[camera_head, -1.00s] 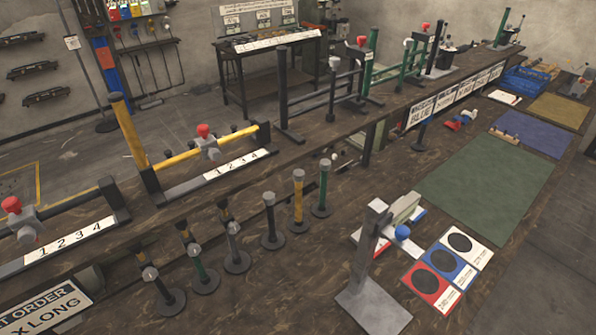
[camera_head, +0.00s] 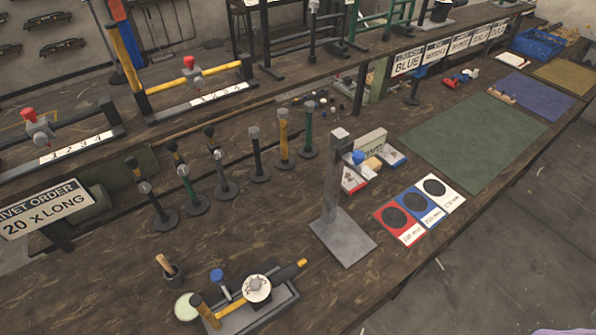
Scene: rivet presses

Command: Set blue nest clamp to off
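No part in view is clearly labelled as the blue nest clamp. A blue-knobbed lever (camera_head: 217,276) stands at the yellow-handled fixture (camera_head: 262,304) at the near edge of the bench. Another blue knob (camera_head: 358,157) sits on the small device behind the grey upright stand (camera_head: 338,190). A blue-topped post (camera_head: 420,72) stands near the sign reading BLUE (camera_head: 407,62). Which of these is the clamp, and its on or off position, I cannot tell. Neither of my grippers is in view.
Several upright posts with round bases (camera_head: 257,165) stand mid-bench. Red, blue and white cards with black discs (camera_head: 418,203) lie right of the grey stand. A green mat (camera_head: 470,142) lies farther right. A wooden-handled tool (camera_head: 168,266) stands left of the near fixture.

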